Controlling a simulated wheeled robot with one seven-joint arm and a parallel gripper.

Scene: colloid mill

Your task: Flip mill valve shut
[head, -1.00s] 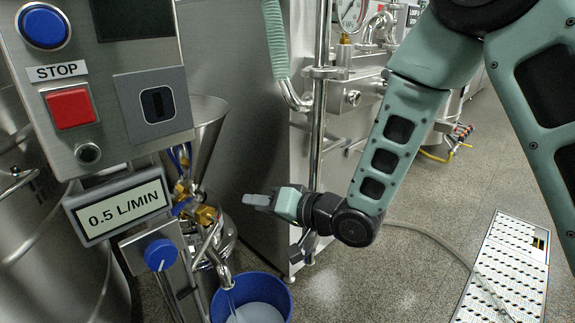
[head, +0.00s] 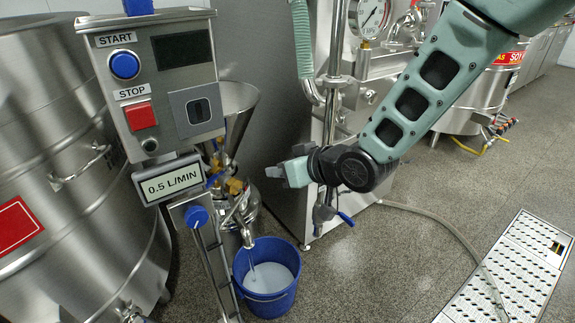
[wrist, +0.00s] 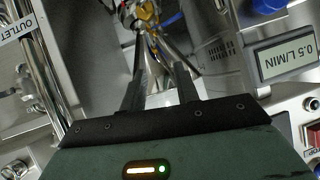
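The mill (head: 238,205) stands behind the control panel, with brass fittings (head: 235,187) and a blue valve handle (head: 212,180) partly hidden by the panel and the 0.5 L/MIN display. Its spout (head: 247,238) points down into a blue bucket (head: 268,297) of pale liquid, and a thin stream seems to run from it. My gripper (head: 272,172) is in the air to the right of the brass fittings, apart from them. In the wrist view my gripper (wrist: 158,85) has its two fingers apart with nothing between them. The brass fittings (wrist: 146,18) show beyond the fingertips; the handle's angle is unclear.
The control panel (head: 160,80) with START and STOP buttons is left of my gripper. A display (head: 170,182) and blue knob (head: 196,216) hang below it. A pipe with another blue lever (head: 346,219) stands at right. Open floor (head: 390,270) lies to the right.

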